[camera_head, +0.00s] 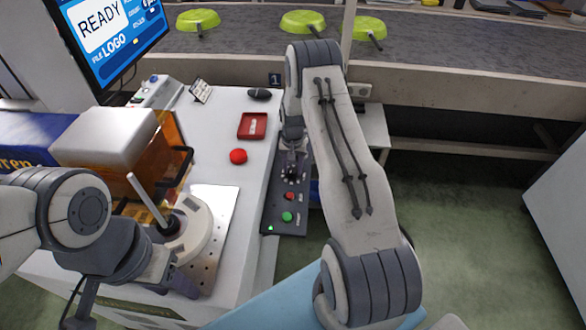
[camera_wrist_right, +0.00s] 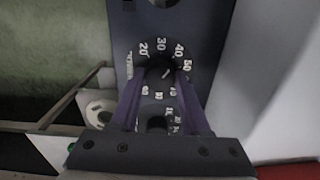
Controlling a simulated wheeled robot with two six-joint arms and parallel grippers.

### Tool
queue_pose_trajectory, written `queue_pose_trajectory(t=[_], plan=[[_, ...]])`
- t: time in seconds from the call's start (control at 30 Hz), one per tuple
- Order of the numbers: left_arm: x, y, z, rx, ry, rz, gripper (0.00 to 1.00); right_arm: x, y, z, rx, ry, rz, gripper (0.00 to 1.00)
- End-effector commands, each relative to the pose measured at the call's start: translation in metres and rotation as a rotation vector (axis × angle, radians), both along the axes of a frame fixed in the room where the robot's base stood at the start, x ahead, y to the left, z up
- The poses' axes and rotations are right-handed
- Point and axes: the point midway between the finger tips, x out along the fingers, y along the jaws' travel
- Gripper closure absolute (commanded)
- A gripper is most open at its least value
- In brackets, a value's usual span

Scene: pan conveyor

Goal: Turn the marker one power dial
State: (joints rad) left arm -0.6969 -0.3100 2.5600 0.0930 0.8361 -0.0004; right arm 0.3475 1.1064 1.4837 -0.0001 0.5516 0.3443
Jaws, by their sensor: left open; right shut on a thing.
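A dark control panel (camera_head: 285,222) stands at the white bench's right edge, below a small "1" sign (camera_head: 275,79). Black dials sit at its far end, mostly under my right gripper (camera_head: 291,152). In the right wrist view, my right gripper (camera_wrist_right: 165,82) is shut on a black dial (camera_wrist_right: 160,73) with a scale reading 20 to 50. Its white line points to the upper right. A second dial (camera_wrist_right: 157,122) shows between the fingers. I cannot read any dial name. My left gripper (camera_head: 176,276) is open beside the round base on the bench, holding nothing visible.
The panel also has a red button (camera_head: 290,196) and a green button (camera_head: 287,216). A red knob (camera_head: 238,156) and red tray (camera_head: 252,126) are on the bench. A monitor (camera_head: 110,40) reads READY. Green pans (camera_head: 303,22) lie on the conveyor behind.

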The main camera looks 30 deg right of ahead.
Motion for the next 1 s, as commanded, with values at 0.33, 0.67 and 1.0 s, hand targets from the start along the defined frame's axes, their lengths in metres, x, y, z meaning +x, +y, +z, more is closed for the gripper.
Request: queue_pose_trajectory(t=[0.33,0.67,1.0], plan=[[0.0,0.0001,-0.0007,0.0,0.0,0.0,0.5,0.0001,-0.0002,0.0008,0.0,0.0,-0.035,1.0],[0.0,-0.0001,-0.0006,0.0,0.0,0.0,0.5,0.0002,-0.0001,0.0007,0.0,0.0,-0.034,0.24],[0.0,0.0001,-0.0009,0.0,0.0,0.0,0.5,0.0003,-0.0001,0.0019,-0.001,-0.001,-0.033,0.24]])
